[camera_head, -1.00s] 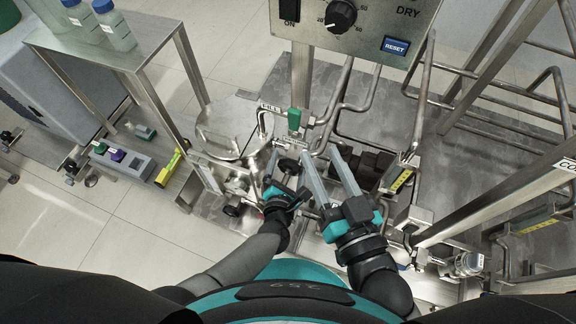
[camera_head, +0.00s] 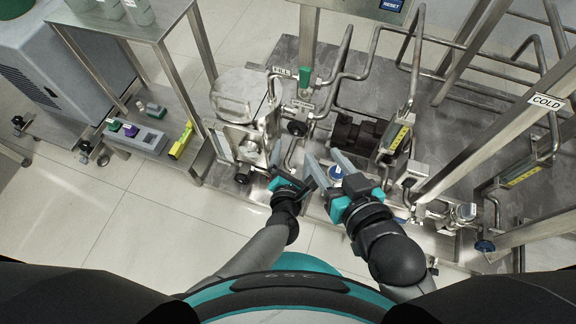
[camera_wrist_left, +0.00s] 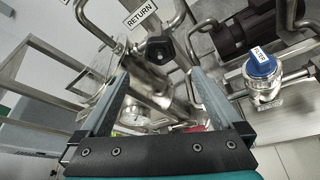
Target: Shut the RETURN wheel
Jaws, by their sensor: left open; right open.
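The RETURN wheel is a small black handwheel (camera_wrist_left: 160,49) just under a white RETURN tag (camera_wrist_left: 140,14) in the left wrist view. In the head view a black wheel (camera_head: 297,128) under a small white tag, too small to read, appears to be the same one. My left gripper (camera_head: 292,164) is open and empty, below the wheel in the head view. In the left wrist view its fingers (camera_wrist_left: 160,73) point toward the wheel, which shows beyond and between the tips, apparently untouched. My right gripper (camera_head: 328,156) is open and empty, close to the left one.
A green handle (camera_head: 304,76) by the FILL tag stands above the wheel. A blue-capped filter (camera_wrist_left: 262,65) is to the right, near my right gripper. Steel pipes, a dark pump (camera_head: 358,130) and another black knob (camera_head: 242,174) crowd the skid. Floor at lower left is clear.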

